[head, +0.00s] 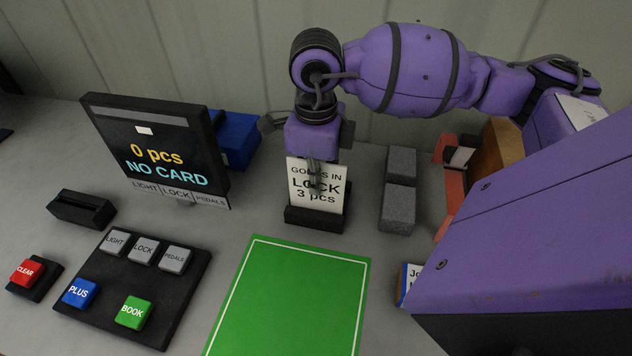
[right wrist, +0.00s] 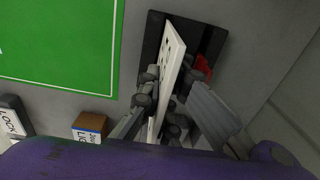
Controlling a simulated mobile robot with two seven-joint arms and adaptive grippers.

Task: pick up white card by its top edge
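The white card (head: 303,196), printed "GOODS IN LOCK 3 pcs", stands upright in a black holder (head: 314,221) behind the green mat. My right gripper (head: 316,172) points down over the card's top edge, with one finger in front of the printed face. In the right wrist view the card (right wrist: 170,57) shows nearly edge-on between the two fingers of the right gripper (right wrist: 173,72). The fingers stand apart, with a gap visible on the red-marked side. The holder (right wrist: 152,35) lies beneath. My left gripper is not in view.
A green mat (head: 290,300) lies in front of the holder. Grey blocks (head: 399,190) stand close on its right. A display (head: 155,145) reading "0 pcs NO CARD", a black slotted block (head: 81,210) and a button panel (head: 120,285) are on the left.

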